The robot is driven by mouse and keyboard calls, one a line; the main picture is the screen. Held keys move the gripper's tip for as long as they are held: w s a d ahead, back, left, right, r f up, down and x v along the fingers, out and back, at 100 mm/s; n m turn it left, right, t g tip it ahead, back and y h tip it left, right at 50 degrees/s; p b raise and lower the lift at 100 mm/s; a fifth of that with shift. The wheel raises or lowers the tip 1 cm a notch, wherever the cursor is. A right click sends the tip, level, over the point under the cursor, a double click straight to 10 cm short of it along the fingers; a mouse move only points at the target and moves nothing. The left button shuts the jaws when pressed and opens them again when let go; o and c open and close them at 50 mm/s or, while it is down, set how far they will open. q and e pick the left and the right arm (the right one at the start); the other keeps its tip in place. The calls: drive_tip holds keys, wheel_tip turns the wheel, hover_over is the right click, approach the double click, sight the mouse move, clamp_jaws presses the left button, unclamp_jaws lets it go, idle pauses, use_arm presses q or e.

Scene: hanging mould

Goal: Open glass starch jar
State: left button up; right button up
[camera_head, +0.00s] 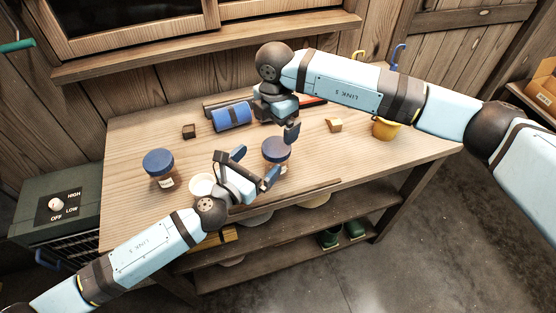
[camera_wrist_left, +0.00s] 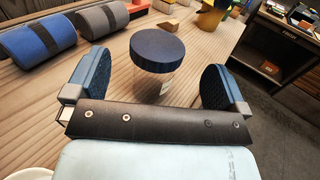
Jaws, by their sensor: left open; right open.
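A glass jar with a dark blue lid (camera_head: 276,148) stands upright on the wooden table; it also shows in the left wrist view (camera_wrist_left: 157,52). My left gripper (camera_head: 255,166) is open, with its two fingers spread to either side of this jar in the wrist view; the jar sits ahead of the palm, and I see no clear contact. My right gripper (camera_head: 280,122) points down just above and behind this jar, and its finger gap is partly hidden. A second blue-lidded jar (camera_head: 158,163) stands at the table's left. I cannot read either label.
A blue roll (camera_head: 232,117), a small dark block (camera_head: 189,131), a wooden block (camera_head: 334,125) and a yellow pot (camera_head: 384,129) stand on the table (camera_head: 125,140). A white dish (camera_head: 202,185) lies left of my left gripper. A green heater box (camera_head: 60,205) stands at left.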

sight(269, 164)
use_arm(q)
wheel_tip(269, 164, down, 3)
drive_tip(key=shift+d+f, duration=0.25)
drive_tip(key=shift+f, duration=1)
drive_tip(key=shift+w+f, duration=0.1)
drive_tip(key=shift+w, duration=0.2)
drive_tip(key=shift+x, duration=3.45)
drive_tip(key=c, duration=1.7)
drive_tip(key=shift+c, duration=0.5)
use_arm(e)
drive_tip(key=shift+s, duration=0.1)
drive_tip(key=shift+f, duration=0.15)
